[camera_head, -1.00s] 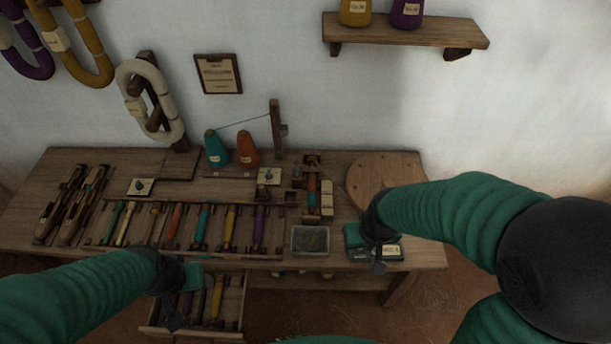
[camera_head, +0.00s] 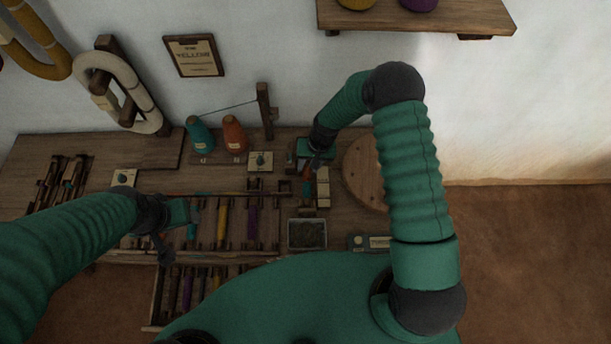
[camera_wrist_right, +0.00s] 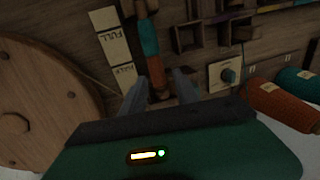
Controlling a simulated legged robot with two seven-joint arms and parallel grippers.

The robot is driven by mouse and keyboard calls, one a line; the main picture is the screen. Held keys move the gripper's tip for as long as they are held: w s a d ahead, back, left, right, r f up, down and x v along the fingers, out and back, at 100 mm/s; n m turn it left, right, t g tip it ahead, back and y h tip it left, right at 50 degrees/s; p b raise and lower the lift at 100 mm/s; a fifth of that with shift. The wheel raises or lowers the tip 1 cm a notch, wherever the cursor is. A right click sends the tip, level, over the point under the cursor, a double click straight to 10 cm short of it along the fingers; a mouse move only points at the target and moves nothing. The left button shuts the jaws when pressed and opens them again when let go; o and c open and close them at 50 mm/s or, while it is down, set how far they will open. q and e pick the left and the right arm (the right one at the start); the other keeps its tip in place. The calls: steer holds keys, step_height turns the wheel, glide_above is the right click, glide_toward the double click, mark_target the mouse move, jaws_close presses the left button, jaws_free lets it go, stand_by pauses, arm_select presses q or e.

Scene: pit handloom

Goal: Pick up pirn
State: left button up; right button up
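A pirn (camera_wrist_right: 148,38) with teal and orange-brown bands lies on the winding stand on the bench. In the head view its lower part (camera_head: 306,188) shows just below my right gripper (camera_head: 313,168). In the right wrist view, the two fingers of my right gripper (camera_wrist_right: 160,84) are spread to either side of the pirn's near end, with gaps visible, so it is open. Whether a finger touches the pirn I cannot tell. My left gripper (camera_head: 172,238) hangs over the front left of the bench; its fingers are too dark to read.
A round wooden disc (camera_wrist_right: 40,105) stands beside the winder. Teal (camera_head: 198,134) and orange (camera_head: 234,134) cones stand behind. Blocks labelled FULL (camera_wrist_right: 108,32), a grey tray (camera_head: 306,234) and a rack of several pirns (camera_head: 222,222) are near. An open drawer (camera_head: 158,300) juts out in front.

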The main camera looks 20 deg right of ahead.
mark_target(307, 176)
steer(key=f, duration=0.3)
steer(key=s+f, duration=0.1)
steer(key=f, duration=0.1)
steer(key=shift+a+f+p, duration=0.15)
steer(key=shift+a+p, duration=0.05)
steer(key=shift+p, duration=0.1)
steer(key=shift+a, duration=0.15)
steer(key=c, duration=0.3)
jaws_close()
